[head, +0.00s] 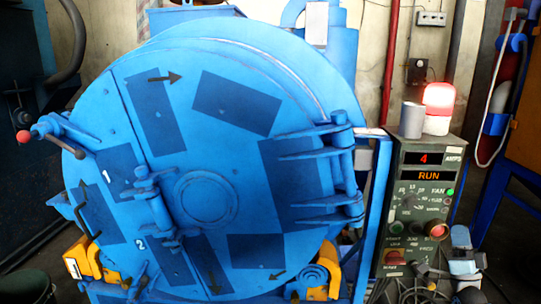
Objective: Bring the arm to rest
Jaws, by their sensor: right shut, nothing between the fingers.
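My right gripper (462,266) is low at the right, just beside the lower right edge of the grey control panel (418,190). It is shut and holds nothing. I cannot tell whether it touches the panel. The panel's red displays read 4 AMPS and RUN, and a green light and a red button show on its face. The large blue round drum door (205,200) is closed and fills the middle of the view. My left gripper is not in view.
A lit red-and-white beacon (438,108) and a grey cylinder (411,120) stand on top of the panel. A lever with a red knob (23,136) sticks out at the left. Yellow parts (318,281) sit under the drum. Cables lie below the panel. Floor shows at the right.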

